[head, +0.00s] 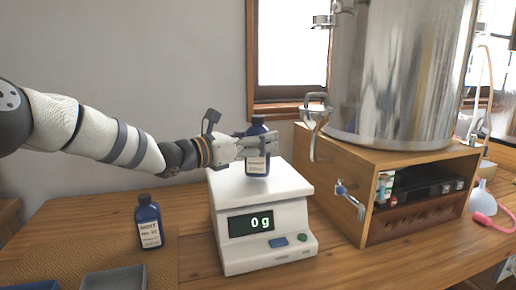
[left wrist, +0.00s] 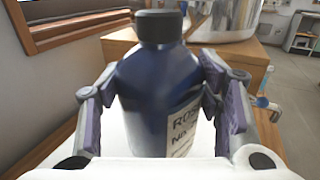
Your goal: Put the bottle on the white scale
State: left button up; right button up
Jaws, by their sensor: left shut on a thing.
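A dark blue bottle with a black cap and a white label (head: 257,163) is upright at the white scale's top. My left gripper (head: 256,145) is shut on this bottle from the left side. In the left wrist view the bottle (left wrist: 158,95) stands between the two fingers. The white scale (head: 262,212) sits on the wooden table, and its display reads 0 g. The bottle's base appears at or just above the scale's plate; I cannot tell whether it touches. A second blue bottle (head: 149,222), labelled MINT, stands on the table left of the scale. My right gripper is not in view.
A large steel vessel (head: 400,75) stands on a wooden box (head: 345,185) right of the scale, with a tap on its front.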

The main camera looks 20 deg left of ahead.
pick_arm(q)
jog(key=shift+f, duration=0.7)
jog(key=shift+f, duration=0.2)
jog(key=o, duration=1.5)
